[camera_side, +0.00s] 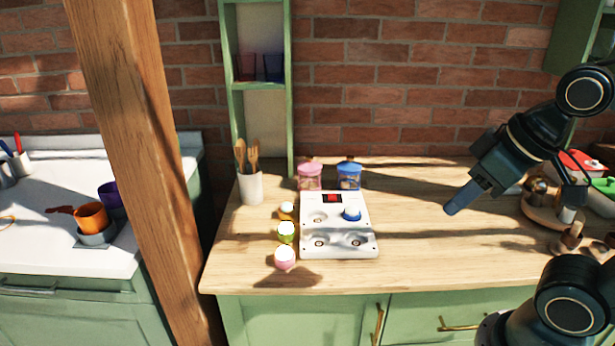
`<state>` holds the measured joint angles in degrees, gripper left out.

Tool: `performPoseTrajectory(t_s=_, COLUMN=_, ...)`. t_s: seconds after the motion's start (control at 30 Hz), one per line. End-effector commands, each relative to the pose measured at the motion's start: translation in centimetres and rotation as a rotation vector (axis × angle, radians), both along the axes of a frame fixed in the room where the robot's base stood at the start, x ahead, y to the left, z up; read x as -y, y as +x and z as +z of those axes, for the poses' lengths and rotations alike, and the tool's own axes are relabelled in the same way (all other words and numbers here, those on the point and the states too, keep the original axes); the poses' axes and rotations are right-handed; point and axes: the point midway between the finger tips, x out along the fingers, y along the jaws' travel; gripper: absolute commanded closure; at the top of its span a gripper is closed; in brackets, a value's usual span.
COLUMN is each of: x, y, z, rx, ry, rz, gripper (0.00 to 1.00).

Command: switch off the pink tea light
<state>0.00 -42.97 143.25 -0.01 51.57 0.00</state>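The pink tea light (285,263) stands at the front left of the wooden counter, nearest the front edge in a short row. Its top looks bright white. A green tea light (286,238) and an orange tea light (287,214) stand behind it. My gripper (451,209) is above the counter to the right, well apart from the tea lights, pointing down and left. Its fingers overlap in this view, so I cannot see whether there is a gap between them.
A white panel (341,224) with a red part and a blue piece (352,213) lies just right of the tea lights. Pink (310,177) and blue (349,176) jars and a utensil pot (251,188) stand behind. A wooden post (130,150) rises at left.

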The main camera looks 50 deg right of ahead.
Motion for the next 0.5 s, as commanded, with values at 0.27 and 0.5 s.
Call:
performPoseTrajectory(t_s=0.27, x=-0.1, y=0.4, z=0.2, rx=-0.007, ry=-0.001, rz=0.003, gripper=1.0)
performPoseTrajectory(t_s=0.5, x=-0.4, y=2.8, z=1.0, rx=-0.047, ry=0.0, rz=0.018, gripper=1.0)
